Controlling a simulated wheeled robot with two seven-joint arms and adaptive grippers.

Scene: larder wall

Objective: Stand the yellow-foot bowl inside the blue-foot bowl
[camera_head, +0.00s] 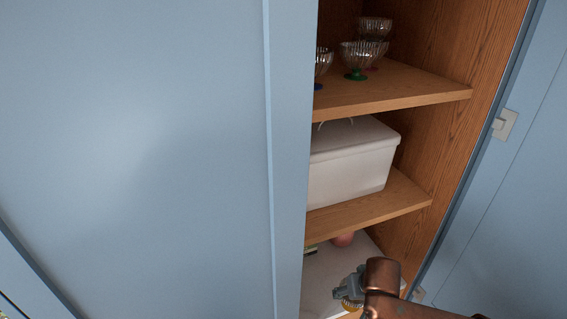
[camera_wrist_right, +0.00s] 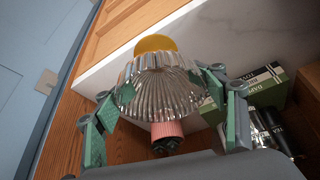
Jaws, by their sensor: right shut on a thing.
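The yellow-foot bowl (camera_wrist_right: 160,92) is ribbed clear glass, between the fingers of my right gripper (camera_wrist_right: 165,112) in the wrist view. Its yellow foot (camera_wrist_right: 155,43) points away from the palm. In the head view my right gripper (camera_head: 352,284) is low, at the bottom shelf's front, with a bit of yellow showing below it. The blue-foot bowl (camera_head: 322,64) stands on the upper shelf, its left part hidden by the blue door. My left gripper is not in view.
A green-foot bowl (camera_head: 357,60) stands right of the blue-foot bowl, with more glass bowls (camera_head: 375,27) behind. The blue door (camera_head: 200,150) covers the cupboard's left. A white lidded box (camera_head: 350,170) fills the middle shelf. A pink item (camera_wrist_right: 167,130) and green boxes (camera_wrist_right: 262,87) are below.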

